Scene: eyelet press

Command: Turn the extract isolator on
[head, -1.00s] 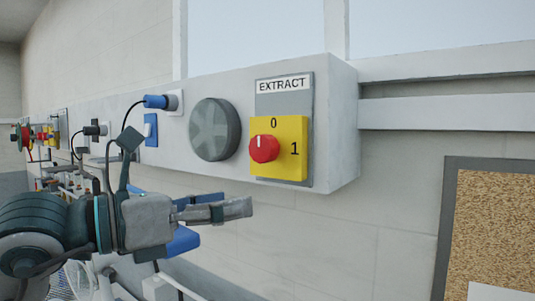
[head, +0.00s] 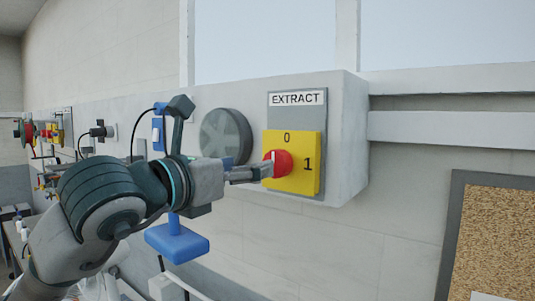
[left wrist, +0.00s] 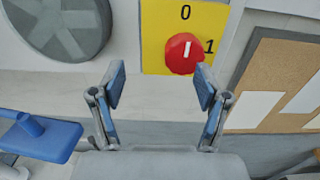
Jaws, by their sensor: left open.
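The extract isolator is a red rotary knob (head: 281,162) on a yellow plate (head: 307,178) marked 0 at the top and 1 at the right, under an EXTRACT label (head: 297,98). The knob's white mark points up toward the 0. In the left wrist view the red knob (left wrist: 184,53) is ahead of the fingers, near the right fingertip. My left gripper (head: 262,171) is at the knob's left side in the head view. In the left wrist view the left gripper (left wrist: 160,85) is open with nothing between its fingers. My right gripper is out of view.
A round grey vent (head: 226,135) is on the trunking left of the isolator. A blue object (head: 177,243) is below my left arm. A framed cork board (head: 497,230) hangs at the right. The wall below the isolator is clear.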

